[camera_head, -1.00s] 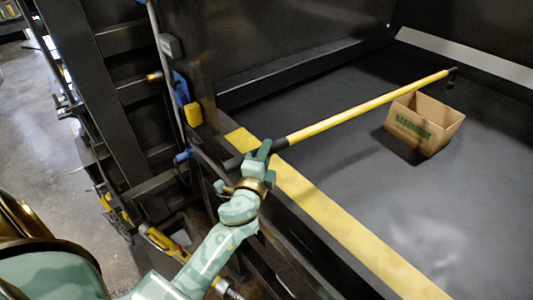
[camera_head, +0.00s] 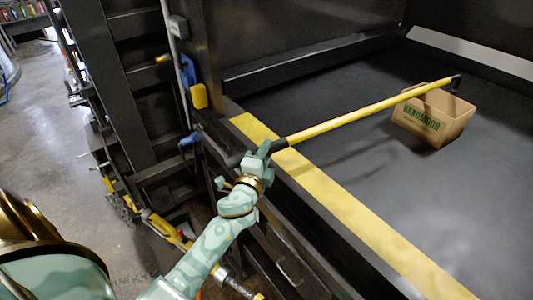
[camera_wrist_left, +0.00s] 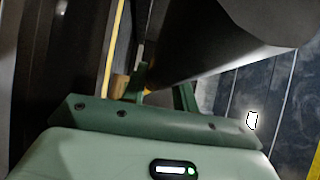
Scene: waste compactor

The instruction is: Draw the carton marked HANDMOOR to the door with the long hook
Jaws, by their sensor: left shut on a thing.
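The carton marked HANDMOOR (camera_head: 417,117) is an open-topped brown box with green lettering. It stands on the dark floor of the compactor, at the right in the head view. The long hook (camera_head: 345,119) has a yellow pole with dark ends. Its dark hooked tip (camera_head: 457,82) shows at the carton's far rim; I cannot tell whether it touches. My left gripper (camera_head: 260,151) is shut on the hook's dark handle, above the door sill. The dark handle (camera_wrist_left: 215,45) fills the upper part of the left wrist view. My right gripper is not in view.
A yellow strip (camera_head: 345,205) marks the door sill. A dark frame with a blue and yellow fitting (camera_head: 198,95) stands left of the opening. The compactor floor (camera_head: 370,160) is clear between sill and carton.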

